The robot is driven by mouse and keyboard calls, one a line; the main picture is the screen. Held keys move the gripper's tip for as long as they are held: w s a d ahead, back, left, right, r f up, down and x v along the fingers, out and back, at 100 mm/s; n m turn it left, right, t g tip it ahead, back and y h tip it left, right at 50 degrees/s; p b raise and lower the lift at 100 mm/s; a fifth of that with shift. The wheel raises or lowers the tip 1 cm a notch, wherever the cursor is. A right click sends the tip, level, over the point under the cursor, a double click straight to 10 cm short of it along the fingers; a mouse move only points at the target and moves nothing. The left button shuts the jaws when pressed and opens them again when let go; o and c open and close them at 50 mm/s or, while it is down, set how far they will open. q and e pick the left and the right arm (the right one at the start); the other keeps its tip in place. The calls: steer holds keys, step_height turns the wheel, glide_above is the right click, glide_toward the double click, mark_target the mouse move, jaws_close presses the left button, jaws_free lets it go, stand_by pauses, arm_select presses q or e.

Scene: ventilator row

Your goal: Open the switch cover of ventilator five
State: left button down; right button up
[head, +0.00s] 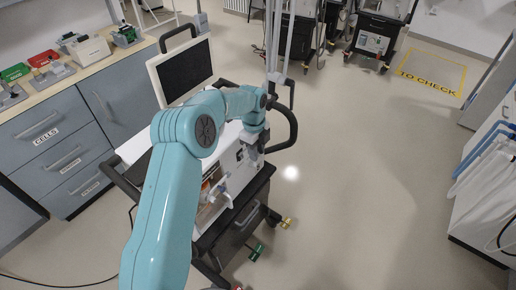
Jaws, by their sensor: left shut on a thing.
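A ventilator (232,180) on a dark wheeled cart stands in front of me, with its dark-screened monitor (186,72) at its upper left. My left arm reaches over it from below. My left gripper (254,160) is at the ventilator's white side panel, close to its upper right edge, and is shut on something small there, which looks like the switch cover. The cover itself is mostly hidden by the gripper and too small to make out. A dark mark on the panel beside the gripper is too small to read surely. My right gripper is not in view.
A counter (140,44) with drawers runs along the left, bearing red and green trays and devices. More carts (375,35) stand at the back. A floor area marked "TO CHECK" (430,72) is empty. A white unit (485,190) with tubes stands right. The floor between is clear.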

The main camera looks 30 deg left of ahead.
arm_select(q)
steer(key=shift+a+r+h, duration=0.1)
steer(key=shift+r+h, duration=0.05)
steer(key=shift+h, duration=0.15)
steer(key=c, duration=0.8)
jaws_free()
steer(key=shift+c, duration=0.2)
step_height(320, 180, up, 16)
steer(key=a, duration=0.2)
